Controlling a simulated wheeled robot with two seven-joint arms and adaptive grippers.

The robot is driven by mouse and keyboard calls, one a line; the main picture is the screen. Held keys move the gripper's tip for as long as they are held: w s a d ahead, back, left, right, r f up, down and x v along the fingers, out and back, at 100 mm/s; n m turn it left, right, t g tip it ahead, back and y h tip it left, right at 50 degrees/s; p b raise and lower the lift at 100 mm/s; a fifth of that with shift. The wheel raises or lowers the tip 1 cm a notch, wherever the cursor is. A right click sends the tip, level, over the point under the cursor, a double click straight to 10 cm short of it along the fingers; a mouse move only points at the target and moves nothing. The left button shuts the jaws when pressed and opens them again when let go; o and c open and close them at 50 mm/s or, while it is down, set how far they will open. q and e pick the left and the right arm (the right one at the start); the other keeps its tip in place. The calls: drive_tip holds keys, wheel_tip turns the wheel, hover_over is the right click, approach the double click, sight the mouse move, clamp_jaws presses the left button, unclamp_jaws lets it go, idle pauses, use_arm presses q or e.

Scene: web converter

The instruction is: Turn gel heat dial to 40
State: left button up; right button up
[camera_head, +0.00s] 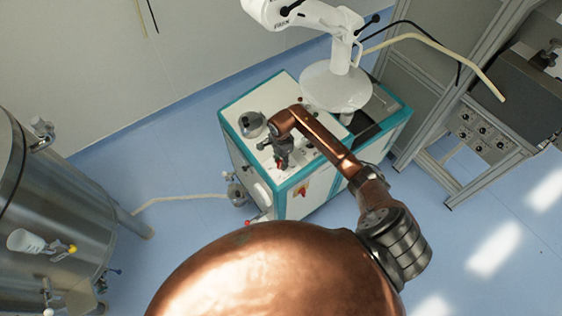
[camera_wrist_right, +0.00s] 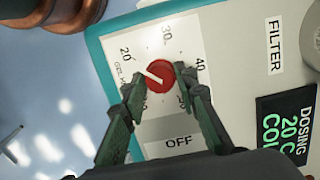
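The gel heat dial (camera_wrist_right: 160,77) is a round red knob with a white pointer, on a white scale plate on the machine's top panel. The pointer slants up and left, toward the side marked 20. The 30 mark is above the dial and the 40 mark (camera_wrist_right: 200,65) is to its right. My right gripper (camera_wrist_right: 160,82) is open, with one finger on each side of the dial; I cannot tell whether they touch it. In the head view my right gripper (camera_head: 281,160) points down at the machine (camera_head: 296,196), hiding the dial. My left gripper is not in view.
A white robot arm (camera_head: 335,85) stands on the same machine behind my arm. A round metal part (camera_head: 252,124) sits left of my gripper. A steel tank (camera_head: 50,200) stands at the left and a metal frame (camera_head: 440,110) at the right.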

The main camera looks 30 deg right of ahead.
drive_tip(key=c, duration=0.6)
drive_tip(key=shift+d+b, duration=0.15)
drive_tip(key=shift+b, duration=0.45)
drive_tip(key=m+b, duration=0.2)
drive_tip(key=b, duration=0.2)
drive_tip(key=shift+f+m+t, duration=0.15)
drive_tip(key=shift+m+t, duration=0.15)
drive_tip(key=shift+m, duration=0.1)
drive_tip(key=shift+s+m+b, duration=0.1)
drive_tip(key=shift+m+b, duration=0.35)
drive_tip(key=shift+m, duration=0.45)
drive_tip(key=m+b, duration=0.1)
drive_tip(key=m, duration=0.4)
drive_tip(key=shift+t+h+b, duration=0.3)
drive_tip(key=shift+t+b, duration=0.1)
drive_tip(key=m, duration=0.2)
drive_tip(key=m+b, duration=0.1)
drive_tip(key=m, duration=0.1)
drive_tip(key=m+b, duration=0.1)
drive_tip(key=m, duration=0.1)
drive_tip(key=shift+a+m+t+h, duration=0.25)
drive_tip(key=shift+m+t+h, duration=0.05)
drive_tip(key=shift+m+h, duration=0.1)
drive_tip(key=m+b, duration=0.1)
drive_tip(key=m, duration=0.4)
drive_tip(key=shift+a+h+b, duration=0.1)
drive_tip(key=shift+h+b, duration=0.3)
drive_tip(key=shift+r+m+h+b, duration=0.2)
drive_tip(key=shift+m+h+b, duration=0.25)
drive_tip(key=shift+m, duration=2.05)
